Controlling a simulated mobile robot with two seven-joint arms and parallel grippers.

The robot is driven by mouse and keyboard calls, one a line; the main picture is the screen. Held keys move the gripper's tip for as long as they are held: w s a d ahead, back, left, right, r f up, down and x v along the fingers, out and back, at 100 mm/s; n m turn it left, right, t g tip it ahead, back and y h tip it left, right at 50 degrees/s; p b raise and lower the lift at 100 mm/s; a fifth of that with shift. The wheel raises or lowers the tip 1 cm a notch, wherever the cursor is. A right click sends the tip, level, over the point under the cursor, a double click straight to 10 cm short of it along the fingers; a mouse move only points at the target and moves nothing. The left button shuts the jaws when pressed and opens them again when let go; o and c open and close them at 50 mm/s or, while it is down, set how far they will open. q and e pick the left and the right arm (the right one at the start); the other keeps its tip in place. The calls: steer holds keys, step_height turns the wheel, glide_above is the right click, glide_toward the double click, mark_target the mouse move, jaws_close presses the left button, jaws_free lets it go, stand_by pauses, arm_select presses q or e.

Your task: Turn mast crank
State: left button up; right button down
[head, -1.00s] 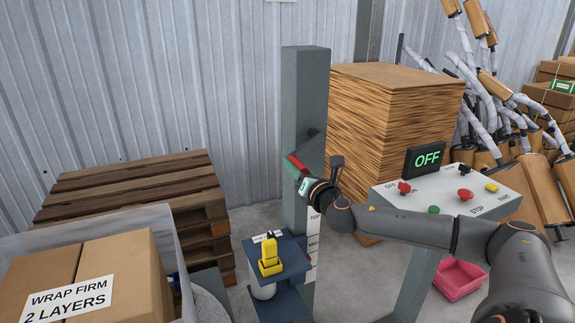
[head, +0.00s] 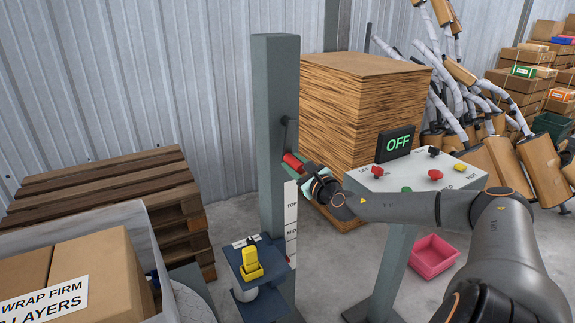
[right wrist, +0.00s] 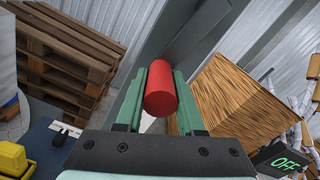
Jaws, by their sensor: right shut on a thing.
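The grey mast (head: 275,110) stands upright in the middle of the head view. Its crank has a dark arm (head: 291,135) on the mast's right side and a red handle (head: 292,161) below the arm's upper end. My right gripper (head: 308,176) is shut on the red handle. In the right wrist view the red handle (right wrist: 161,88) sits between the two green fingers, with its round end toward the camera. The blue carriage (head: 236,262) on the mast carries a yellow part (head: 251,265). A strip with TOP and MID labels (head: 291,215) runs down the mast. My left gripper is not in view.
A control panel (head: 410,178) with buttons and an OFF display (head: 395,144) stands right of the mast, close behind my right arm.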

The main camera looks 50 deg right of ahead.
steer(key=shift+s+d+f+n, duration=0.1)
steer(key=shift+s+d+n, duration=0.15)
steer(key=shift+d+n, duration=0.55)
steer(key=c, duration=0.5)
jaws_free()
steer(key=v, duration=1.2)
steer(key=shift+s+a, duration=0.15)
steer(key=shift+s, duration=0.1)
